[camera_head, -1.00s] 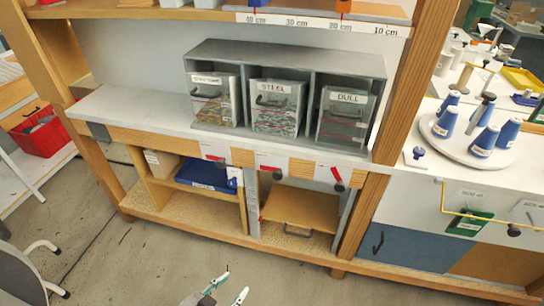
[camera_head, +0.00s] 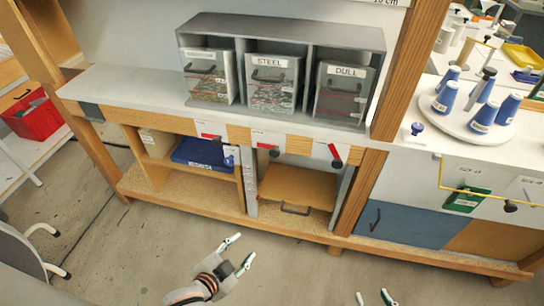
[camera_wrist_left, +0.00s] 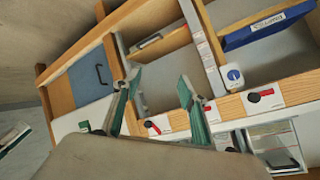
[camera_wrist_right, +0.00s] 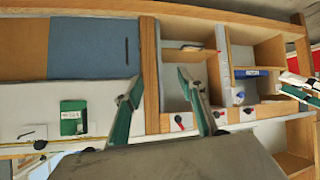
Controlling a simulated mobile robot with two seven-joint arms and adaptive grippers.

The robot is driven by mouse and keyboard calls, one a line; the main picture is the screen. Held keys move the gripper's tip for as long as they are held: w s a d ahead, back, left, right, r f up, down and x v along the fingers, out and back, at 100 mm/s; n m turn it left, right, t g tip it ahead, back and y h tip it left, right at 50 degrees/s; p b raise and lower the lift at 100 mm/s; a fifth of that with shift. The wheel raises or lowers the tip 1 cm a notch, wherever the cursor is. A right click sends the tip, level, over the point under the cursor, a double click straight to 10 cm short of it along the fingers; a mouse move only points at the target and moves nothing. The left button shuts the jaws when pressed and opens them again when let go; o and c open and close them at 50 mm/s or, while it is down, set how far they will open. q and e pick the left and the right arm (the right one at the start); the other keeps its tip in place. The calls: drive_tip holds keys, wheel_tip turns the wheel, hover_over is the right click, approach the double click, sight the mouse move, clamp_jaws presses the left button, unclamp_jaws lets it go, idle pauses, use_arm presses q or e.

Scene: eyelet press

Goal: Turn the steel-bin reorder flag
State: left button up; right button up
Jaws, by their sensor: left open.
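The bin labelled STEEL (camera_head: 271,85) stands in the middle of the grey three-bin rack. Below it, on the shelf's front edge, is a red flag with a black knob (camera_head: 266,147); its red arm lies nearly level. It also shows in the left wrist view (camera_wrist_left: 207,107), close to a fingertip in the picture; I cannot tell the depth gap. My left gripper (camera_head: 240,252) is open and empty, in front of the lower shelf. My right gripper (camera_head: 375,297) is at the bottom edge, its fingers apart and empty in the right wrist view (camera_wrist_right: 160,92).
Similar red flags sit left (camera_head: 210,137) and right (camera_head: 336,155), the right one tilted. A blue-cone turntable (camera_head: 470,118) stands right. Floor before the shelf is clear.

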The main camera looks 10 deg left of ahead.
use_arm(q)
drive_tip(key=w+d+m+t+y+b, duration=0.1)
drive_tip(key=w+m+t+b, duration=0.1)
drive_tip(key=w+m, duration=0.6)
drive_tip(key=m+t+y+b, duration=0.1)
drive_tip(key=m+t+b, duration=0.3)
drive_tip(key=m, duration=0.6)
approach(274, 154)
drive_tip(key=w+p, duration=0.1)
drive_tip(key=w, duration=0.1)
drive_tip(key=shift+t, duration=0.4)
drive_tip(key=w, duration=0.4)
drive_tip(key=w+f, duration=0.1)
drive_tip(key=w, duration=0.2)
drive_tip(key=shift+d, duration=0.1)
use_arm(e)
drive_tip(key=f, duration=0.2)
drive_tip(key=d+f, duration=0.1)
drive_tip(key=f, duration=0.2)
use_arm(q)
clamp_jaws()
use_arm(e)
drive_tip(key=shift+w+r, duration=0.1)
